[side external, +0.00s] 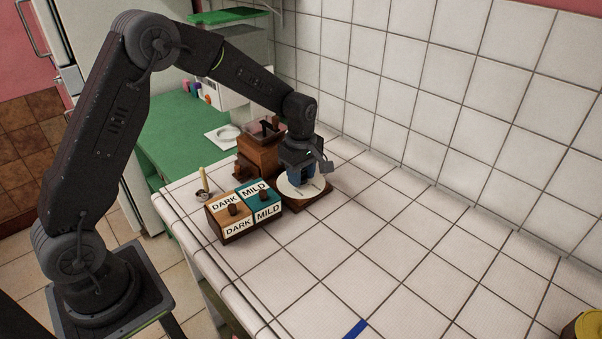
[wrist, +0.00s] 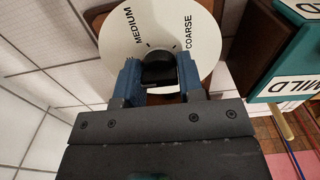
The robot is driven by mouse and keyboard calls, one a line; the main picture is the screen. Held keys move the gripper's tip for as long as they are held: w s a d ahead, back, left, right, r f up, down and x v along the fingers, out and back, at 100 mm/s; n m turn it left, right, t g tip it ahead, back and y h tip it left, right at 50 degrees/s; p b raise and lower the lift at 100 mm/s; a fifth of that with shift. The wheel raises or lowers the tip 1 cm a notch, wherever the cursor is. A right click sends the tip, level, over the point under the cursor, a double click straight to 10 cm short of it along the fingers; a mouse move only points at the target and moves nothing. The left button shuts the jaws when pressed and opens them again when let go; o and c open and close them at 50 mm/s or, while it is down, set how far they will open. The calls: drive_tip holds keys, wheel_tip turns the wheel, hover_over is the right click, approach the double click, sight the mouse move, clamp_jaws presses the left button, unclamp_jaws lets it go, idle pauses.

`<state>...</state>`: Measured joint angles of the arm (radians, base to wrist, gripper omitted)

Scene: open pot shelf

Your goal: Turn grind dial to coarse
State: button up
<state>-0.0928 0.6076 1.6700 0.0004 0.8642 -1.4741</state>
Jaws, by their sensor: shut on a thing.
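The grind dial is a white round plate (wrist: 155,20) with the words MEDIUM and COARSE and a black knob (wrist: 158,70) at its middle. In the wrist view MEDIUM is at the upper left of the knob and COARSE at its right. My gripper (wrist: 160,75) has its blue fingers on both sides of the knob, shut on it. In the side view my gripper (side external: 302,178) points down over the white dial plate (side external: 289,188), on a brown wooden base (side external: 318,198). The fingers hide part of the knob, and its pointer's setting cannot be made out.
A box labelled DARK and MILD (side external: 240,223) stands just left of the dial. A wooden grinder (side external: 258,155) stands behind.

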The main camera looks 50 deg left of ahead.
drive_tip(key=m, duration=0.6)
drive_tip(key=shift+m, duration=0.3)
drive_tip(key=m, duration=1.2)
drive_tip(key=shift+m, duration=0.4)
drive_tip(key=m, duration=0.7)
drive_tip(key=o, duration=0.9)
drive_tip(key=shift+r, duration=0.15)
